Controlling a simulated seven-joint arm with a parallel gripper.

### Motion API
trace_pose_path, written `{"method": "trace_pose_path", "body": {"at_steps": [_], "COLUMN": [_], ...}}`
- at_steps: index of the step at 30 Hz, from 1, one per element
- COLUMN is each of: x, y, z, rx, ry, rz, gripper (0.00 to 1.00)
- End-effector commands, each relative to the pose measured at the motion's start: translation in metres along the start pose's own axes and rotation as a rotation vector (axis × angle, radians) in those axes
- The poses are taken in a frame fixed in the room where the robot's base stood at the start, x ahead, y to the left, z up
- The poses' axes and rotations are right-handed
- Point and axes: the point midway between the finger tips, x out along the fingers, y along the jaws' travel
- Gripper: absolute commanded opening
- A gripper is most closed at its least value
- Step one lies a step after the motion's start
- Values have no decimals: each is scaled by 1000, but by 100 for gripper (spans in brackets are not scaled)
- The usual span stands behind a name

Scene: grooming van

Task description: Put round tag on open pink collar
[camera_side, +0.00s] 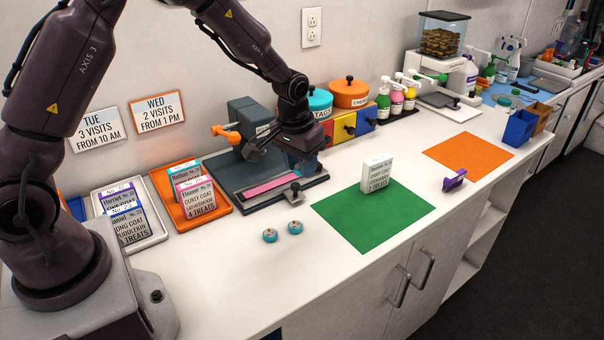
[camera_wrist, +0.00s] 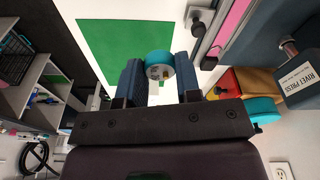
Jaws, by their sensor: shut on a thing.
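My gripper (camera_wrist: 158,72) is shut on a small round teal tag (camera_wrist: 158,60) with a pale marked face, held between the fingertips in the wrist view. The open pink collar (camera_side: 277,186) lies flat as a strip on the dark rivet press base (camera_side: 226,177). It also shows as a pink band in the wrist view (camera_wrist: 233,28), to the right of the fingers. In the side view my gripper is above the press, over the collar area; the held tag is hard to make out there. Two similar teal discs (camera_side: 270,235) (camera_side: 295,227) lie on the counter in front.
The press head with its orange handle (camera_side: 228,133) stands behind the collar, and a small metal clamp (camera_side: 292,194) at its front right. A teal-lidded tags pot (camera_side: 320,101) stands behind. The front counter is mostly clear.

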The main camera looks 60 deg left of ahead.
Motion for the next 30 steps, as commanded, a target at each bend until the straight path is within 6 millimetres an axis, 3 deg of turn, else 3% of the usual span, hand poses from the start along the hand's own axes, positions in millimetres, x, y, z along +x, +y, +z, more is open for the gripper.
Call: {"method": "trace_pose_path", "body": {"at_steps": [3, 9, 12, 16, 20, 30], "x": [-18, -36, -37, -32, -24, 26], "y": [-45, -97, -103, -100, -102, -110], "z": [9, 49, 67, 75, 60, -14], "rx": [-84, -65, 2, 84, 111, 110], "ry": [12, 5, -8, -23, -21, -22], "rz": [-3, -5, -1, 5, 5, 5], "gripper": [6, 6, 6, 6, 6, 6]}}
